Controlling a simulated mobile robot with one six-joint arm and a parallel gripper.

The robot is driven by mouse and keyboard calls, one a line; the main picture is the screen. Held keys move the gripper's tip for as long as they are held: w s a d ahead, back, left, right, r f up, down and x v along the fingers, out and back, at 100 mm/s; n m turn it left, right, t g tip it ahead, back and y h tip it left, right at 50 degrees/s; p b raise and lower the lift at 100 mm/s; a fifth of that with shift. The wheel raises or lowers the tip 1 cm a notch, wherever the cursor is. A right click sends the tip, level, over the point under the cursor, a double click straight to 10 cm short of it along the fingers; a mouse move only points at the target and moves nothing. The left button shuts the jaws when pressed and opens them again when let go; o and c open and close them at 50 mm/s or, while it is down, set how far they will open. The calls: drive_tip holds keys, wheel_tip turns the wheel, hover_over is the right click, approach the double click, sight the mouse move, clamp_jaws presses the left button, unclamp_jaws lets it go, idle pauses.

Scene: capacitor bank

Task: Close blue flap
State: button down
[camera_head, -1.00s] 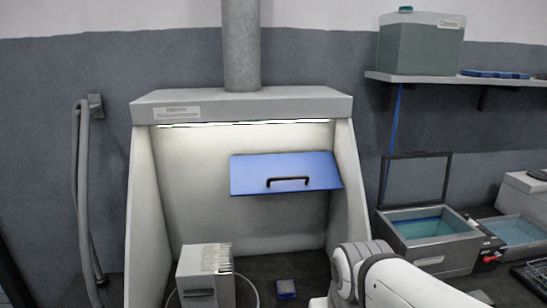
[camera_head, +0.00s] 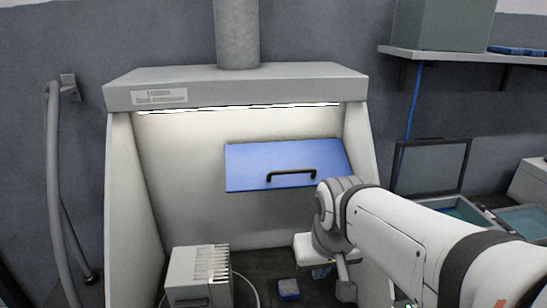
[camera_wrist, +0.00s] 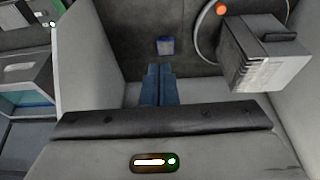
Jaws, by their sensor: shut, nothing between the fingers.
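The blue flap (camera_head: 270,158) is on the back wall of the fume hood in the head view. It looks tilted outward, with a black handle (camera_head: 292,174) near its lower edge. My gripper (camera_wrist: 160,68) shows in the wrist view with its blue fingers together and nothing between them. It points down towards the hood floor. In the head view my arm reaches in from the right, its wrist below and to the right of the flap, apart from it. The fingers are mostly hidden there. The flap is not in the wrist view.
A grey finned box (camera_head: 198,277) stands on the hood floor at left, with a cable beside it. A small blue block (camera_head: 288,289) lies on the floor near the middle. The hood's side walls (camera_head: 362,160) bound the space. An open-lidded bath (camera_head: 465,212) stands to the right.

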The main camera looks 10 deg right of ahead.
drive_tip(key=w+r+t+p, duration=0.1)
drive_tip(key=w+r+t, duration=0.3)
drive_tip(key=w+r, duration=1.6)
drive_tip(key=s+f+p+x, duration=0.1)
drive_tip(key=s+x, duration=0.1)
drive_tip(key=x, duration=0.9)
drive_tip(key=shift+a+f, duration=0.15)
drive_tip(key=shift+f, duration=0.05)
